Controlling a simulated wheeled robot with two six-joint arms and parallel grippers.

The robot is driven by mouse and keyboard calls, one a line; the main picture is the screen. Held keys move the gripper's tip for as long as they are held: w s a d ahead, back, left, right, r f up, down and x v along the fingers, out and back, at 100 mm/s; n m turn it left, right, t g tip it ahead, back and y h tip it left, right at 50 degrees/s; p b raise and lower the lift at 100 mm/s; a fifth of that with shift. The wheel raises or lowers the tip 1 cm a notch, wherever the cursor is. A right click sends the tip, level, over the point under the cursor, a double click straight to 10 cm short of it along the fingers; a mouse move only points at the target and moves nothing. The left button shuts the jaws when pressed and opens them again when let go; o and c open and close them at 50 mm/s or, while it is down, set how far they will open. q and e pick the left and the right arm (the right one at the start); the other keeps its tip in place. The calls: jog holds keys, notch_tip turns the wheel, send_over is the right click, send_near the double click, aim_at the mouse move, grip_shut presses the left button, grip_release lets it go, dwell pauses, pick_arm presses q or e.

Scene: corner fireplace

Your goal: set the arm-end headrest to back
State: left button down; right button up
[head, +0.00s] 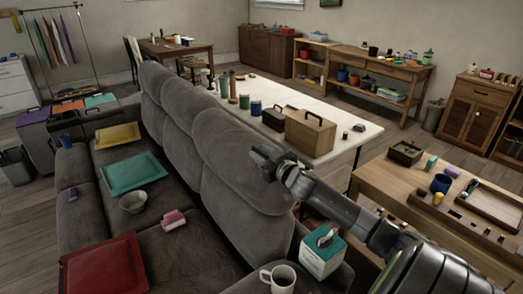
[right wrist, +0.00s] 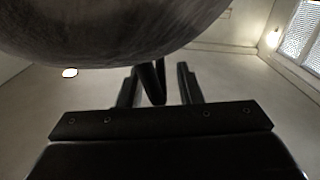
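The arm-end headrest (head: 232,150) is the nearest grey upholstered section along the top of the sofa's back (head: 255,215). It appears upright, in line with the farther headrests. My right gripper (head: 262,162) is in front of its right part in the head view. In the right wrist view a large grey rounded cushion (right wrist: 110,25) fills the top left. The two dark fingers of the right gripper (right wrist: 160,85) stand apart below it. A dark slanted bar (right wrist: 152,82) shows between them; I cannot tell whether they touch it. My left gripper is out of view.
The sofa seat holds a red tray (head: 105,265), a green tray (head: 134,173) and a bowl (head: 133,202). A tissue box (head: 321,256) and a mug (head: 279,279) stand near the sofa's near end. A white table (head: 340,115) stands behind the back, a wooden table (head: 400,190) to the right.

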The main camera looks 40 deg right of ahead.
jog(key=shift+w, duration=0.25)
grip_shut()
dwell(0.3)
